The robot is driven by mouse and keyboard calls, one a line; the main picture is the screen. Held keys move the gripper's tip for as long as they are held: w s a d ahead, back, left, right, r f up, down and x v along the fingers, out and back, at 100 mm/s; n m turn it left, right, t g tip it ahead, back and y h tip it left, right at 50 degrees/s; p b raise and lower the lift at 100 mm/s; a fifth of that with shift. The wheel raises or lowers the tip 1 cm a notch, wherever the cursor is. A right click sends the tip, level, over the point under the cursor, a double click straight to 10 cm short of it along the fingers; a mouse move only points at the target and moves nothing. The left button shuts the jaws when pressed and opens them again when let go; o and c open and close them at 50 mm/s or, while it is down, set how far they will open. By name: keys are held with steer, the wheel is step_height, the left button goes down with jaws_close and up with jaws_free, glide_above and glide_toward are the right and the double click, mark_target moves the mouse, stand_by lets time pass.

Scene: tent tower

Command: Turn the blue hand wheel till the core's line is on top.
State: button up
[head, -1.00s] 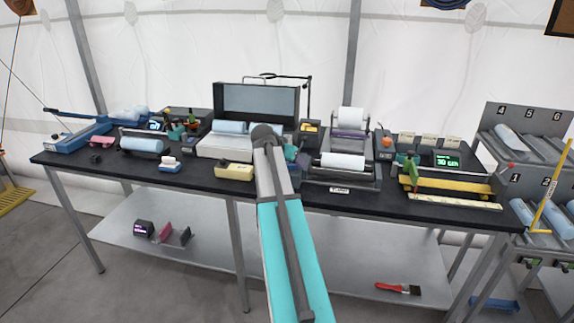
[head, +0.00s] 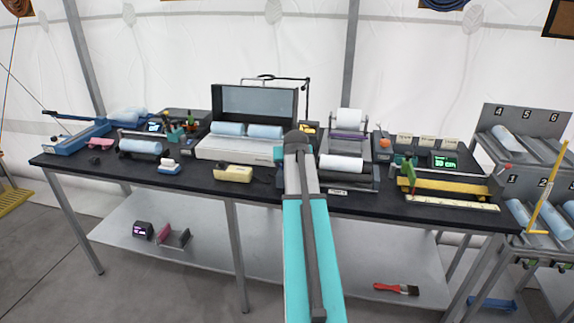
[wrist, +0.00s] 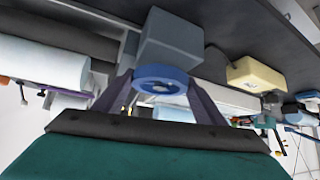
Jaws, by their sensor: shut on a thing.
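The blue hand wheel (wrist: 160,73) shows in the middle of the wrist view, in front of a grey block (wrist: 168,42). My gripper (wrist: 160,92) has one finger on each side of the wheel and is shut on it. In the head view my own arm hides the wheel and the fingers. A white roll (head: 341,163) lies in a grey stand (head: 347,185) just right of my arm; a pale roll (wrist: 42,65) also shows at the left of the wrist view. I cannot make out a line on the core.
A yellow-cream box (head: 233,173) stands on the black table left of my arm. A light box (head: 225,149) with two blue rolls is behind it. Another roll stand (head: 350,143) is at the back. A yellow rail (head: 445,186) and ruler lie to the right.

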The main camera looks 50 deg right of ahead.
steer(key=shift+s+d+r+n, duration=0.1)
steer(key=shift+d+r+n, duration=0.05)
steer(key=shift+d+n, duration=0.15)
stand_by(0.4)
steer(key=o, duration=1)
steer(key=shift+y, duration=0.3)
steer(key=shift+o, duration=0.2)
steer(key=shift+a, duration=0.1)
steer(key=shift+a, duration=0.1)
steer(key=b+v, duration=0.1)
steer(key=v, duration=1.2)
steer(key=shift+s+b, duration=0.35)
steer(key=shift+a+r, duration=0.1)
